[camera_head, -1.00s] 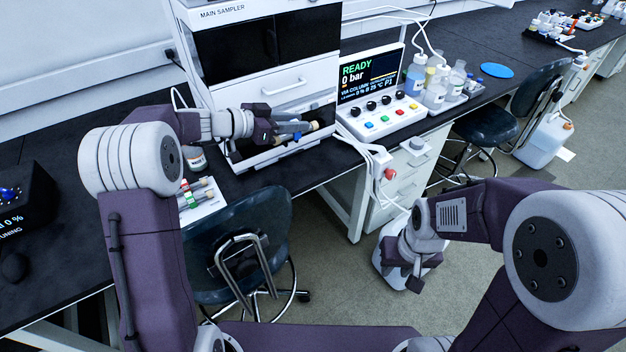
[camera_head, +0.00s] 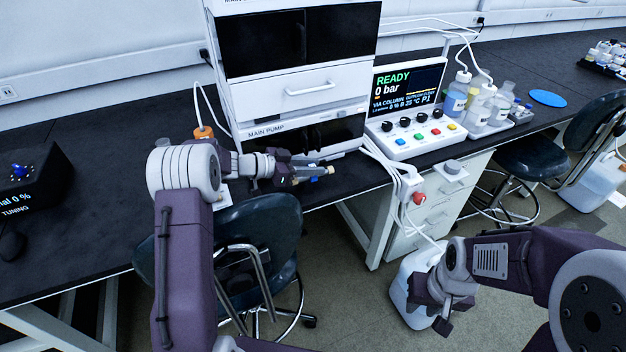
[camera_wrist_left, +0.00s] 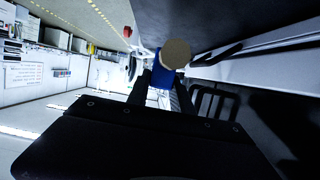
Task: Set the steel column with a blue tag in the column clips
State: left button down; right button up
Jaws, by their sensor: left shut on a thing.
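My left gripper (camera_head: 298,173) is shut on the steel column with a blue tag and holds it near the bench's front edge, below the main pump module. Only a small part of the column (camera_head: 322,171) shows past the fingers in the head view. In the left wrist view, its round tan end (camera_wrist_left: 176,54) and blue tag (camera_wrist_left: 160,78) show between the dark fingers. I cannot make out the column clips in either view. My right gripper (camera_head: 440,312) hangs low over the floor at the right, apart from the bench; its jaw opening is unclear.
The white instrument stack (camera_head: 310,88) stands behind my left gripper. A control panel (camera_head: 410,110) and bottles (camera_head: 480,105) stand to its right. A bottle with an orange cap (camera_head: 203,132) is at its left. A dark chair (camera_head: 245,240) is below my left arm.

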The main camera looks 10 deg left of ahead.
pick_arm(q)
jog(key=shift+s+f, duration=0.1)
jog(key=shift+f, duration=0.25)
notch_tip(320, 180, down, 3)
jog(key=shift+r, duration=0.1)
jog(key=shift+f+b, duration=0.25)
jog(key=shift+b, duration=0.25)
jog(key=c, duration=1.1)
grip_release()
jog(key=shift+r, duration=0.1)
jog(key=shift+r+p, duration=0.35)
jog(key=shift+p, duration=0.3)
jog(key=v, duration=1.2)
jog(key=shift+f, duration=0.25)
